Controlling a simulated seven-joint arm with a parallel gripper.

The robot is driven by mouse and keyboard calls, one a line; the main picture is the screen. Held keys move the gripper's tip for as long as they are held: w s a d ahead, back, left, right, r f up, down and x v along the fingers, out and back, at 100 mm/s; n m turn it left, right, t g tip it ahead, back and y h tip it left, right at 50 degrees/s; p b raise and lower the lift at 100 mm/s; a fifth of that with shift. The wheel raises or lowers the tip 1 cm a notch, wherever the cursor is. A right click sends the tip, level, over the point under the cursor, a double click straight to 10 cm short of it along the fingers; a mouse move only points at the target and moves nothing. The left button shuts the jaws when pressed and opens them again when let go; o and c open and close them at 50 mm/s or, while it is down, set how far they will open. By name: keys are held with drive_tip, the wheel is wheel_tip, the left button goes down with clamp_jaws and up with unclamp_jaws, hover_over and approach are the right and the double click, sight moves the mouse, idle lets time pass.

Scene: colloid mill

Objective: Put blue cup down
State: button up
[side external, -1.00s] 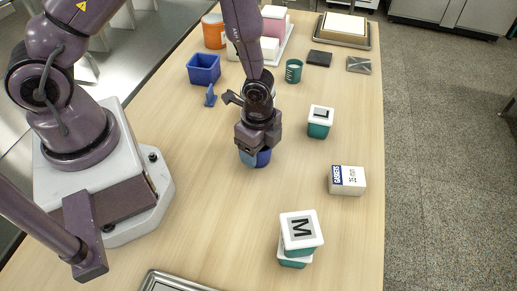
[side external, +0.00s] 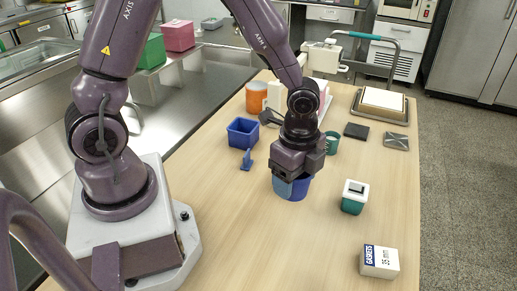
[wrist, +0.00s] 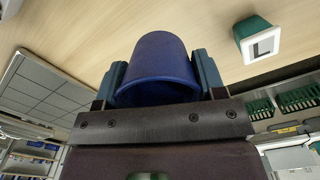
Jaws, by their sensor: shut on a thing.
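The blue cup (side external: 299,189) is at the middle of the wooden table (side external: 240,245) in the side view, partly hidden by my gripper (side external: 289,182) above it. In the wrist view my gripper (wrist: 160,80) is shut on the blue cup (wrist: 158,58), with one teal finger on each side of its body. I cannot tell whether the cup's base touches the table or hangs just above it.
A white-lidded teal box (side external: 354,197) stands right of the cup, and a gaskets box (side external: 379,261) stands nearer the front. A blue bin (side external: 243,132), a blue bracket (side external: 246,160) and a green cup (side external: 331,143) lie behind. Bare wood lies left and in front.

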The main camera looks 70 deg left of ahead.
drive_tip(key=r, duration=0.3)
drive_tip(key=shift+w+a+n, duration=0.25)
drive_tip(key=shift+w+n, duration=0.05)
drive_tip(key=w+a+n, duration=0.4)
drive_tip(key=a+n, duration=0.3)
drive_tip(key=a, duration=0.3)
drive_tip(key=w+a+n, duration=0.4)
drive_tip(key=a+n, duration=0.3)
drive_tip(key=a, duration=0.4)
drive_tip(key=s+a+n, duration=0.3)
drive_tip(key=a+n, duration=0.3)
drive_tip(key=a, duration=0.5)
drive_tip(key=s+a+n, duration=0.2)
drive_tip(key=a+n, duration=0.5)
drive_tip(key=a, duration=0.4)
drive_tip(key=f, duration=1.5)
drive_tip(key=shift+s+d, duration=0.1)
drive_tip(key=shift+d, duration=0.15)
drive_tip(key=shift+f, duration=0.2)
